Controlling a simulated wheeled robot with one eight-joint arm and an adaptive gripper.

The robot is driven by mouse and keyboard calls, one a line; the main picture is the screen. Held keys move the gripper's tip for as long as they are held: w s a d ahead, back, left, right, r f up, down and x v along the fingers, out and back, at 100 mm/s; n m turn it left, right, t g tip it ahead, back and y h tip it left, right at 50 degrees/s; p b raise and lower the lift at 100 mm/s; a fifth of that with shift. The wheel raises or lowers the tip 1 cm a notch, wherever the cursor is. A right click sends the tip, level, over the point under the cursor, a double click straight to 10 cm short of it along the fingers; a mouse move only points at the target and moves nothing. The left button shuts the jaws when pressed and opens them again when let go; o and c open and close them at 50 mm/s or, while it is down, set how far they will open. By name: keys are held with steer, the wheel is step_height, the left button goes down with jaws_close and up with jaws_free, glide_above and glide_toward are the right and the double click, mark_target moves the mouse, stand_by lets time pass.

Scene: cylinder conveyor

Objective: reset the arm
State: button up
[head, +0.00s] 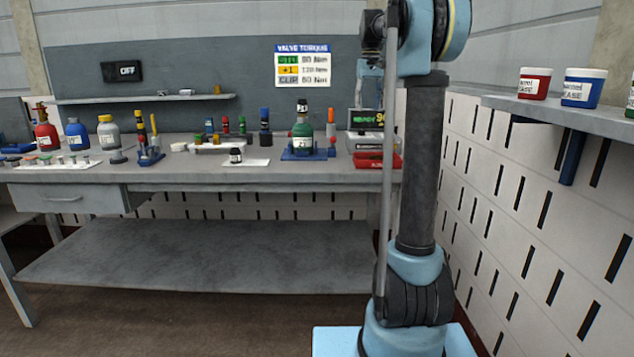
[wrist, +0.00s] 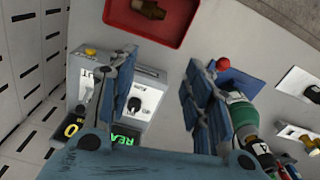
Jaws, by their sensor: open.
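My arm rises from its blue base in the right half of the head view, with its dark upright link in front of the bench's right end. My gripper (wrist: 160,88) shows in the wrist view with its two blue fingers spread apart and nothing between them. In the head view the gripper is mostly hidden behind the arm, above the device with a display (head: 366,120). That device (wrist: 150,95) lies beyond the left finger. A green bottle (wrist: 240,112) stands beyond the right finger, apart from it.
A red tray (wrist: 170,30) holding a brass part sits by the device. The green bottle (head: 302,138) stands on a blue base on the bench (head: 200,178). Several bottles and small parts stand farther left. A shelf (head: 560,115) with tubs juts from the right wall.

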steer(key=s+f+t, duration=0.1)
steer(key=s+f, duration=0.6)
steer(key=s, duration=0.5)
steer(key=s+f, duration=0.6)
steer(key=s, duration=0.6)
steer(key=s+f+m+t, duration=0.1)
steer(key=s+f, duration=1.8)
steer(key=f, duration=0.4)
steer(key=shift+s+d, duration=0.2)
steer(key=shift+s, duration=0.05)
steer(key=shift+f, duration=0.1)
steer(key=shift+w+f, duration=0.15)
steer(key=shift+w, duration=0.25)
